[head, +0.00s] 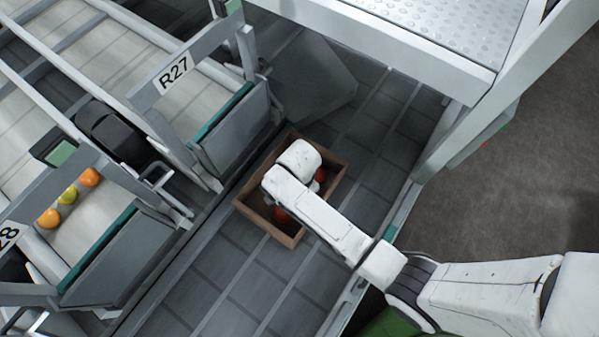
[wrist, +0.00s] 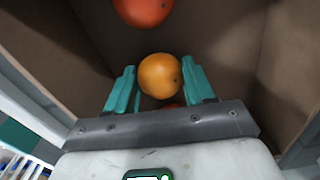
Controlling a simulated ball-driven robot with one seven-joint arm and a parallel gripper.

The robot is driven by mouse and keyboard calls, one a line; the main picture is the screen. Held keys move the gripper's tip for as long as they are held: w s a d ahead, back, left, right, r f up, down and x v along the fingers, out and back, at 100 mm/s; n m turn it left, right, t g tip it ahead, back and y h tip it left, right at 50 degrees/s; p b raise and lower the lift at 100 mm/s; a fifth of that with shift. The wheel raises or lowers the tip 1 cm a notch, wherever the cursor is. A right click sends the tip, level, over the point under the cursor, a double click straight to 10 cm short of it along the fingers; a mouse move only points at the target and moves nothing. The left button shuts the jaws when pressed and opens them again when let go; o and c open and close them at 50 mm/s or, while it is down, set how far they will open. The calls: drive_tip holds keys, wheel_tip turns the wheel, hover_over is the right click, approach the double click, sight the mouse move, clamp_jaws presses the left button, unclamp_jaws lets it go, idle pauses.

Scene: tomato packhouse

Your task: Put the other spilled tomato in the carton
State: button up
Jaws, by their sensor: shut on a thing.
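The brown carton (head: 286,239) stands on the grey belt in the head view, with my white arm reaching over it. My gripper (wrist: 160,82) has teal fingers and is shut on an orange-yellow tomato (wrist: 159,75) in the wrist view. The held tomato is inside or just above the carton, whose brown walls (wrist: 225,35) surround it; I cannot tell its exact height. A red tomato (wrist: 143,10) is in the carton beyond the fingers. Red also shows in the carton in the head view (head: 282,214). My arm hides the fingers and the held tomato there.
A side lane at the left holds several orange and yellow tomatoes (head: 68,195). A white metal frame (head: 455,125) stands at the right. The belt below the carton (head: 235,290) is clear.

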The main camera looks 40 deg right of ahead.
drive_tip(key=shift+f, duration=0.25)
drive_tip(key=o, duration=0.8)
drive_tip(key=c, duration=0.3)
wheel_tip(320, 180, up, 7)
drive_tip(key=p, duration=0.7)
idle(0.4)
idle(0.5)
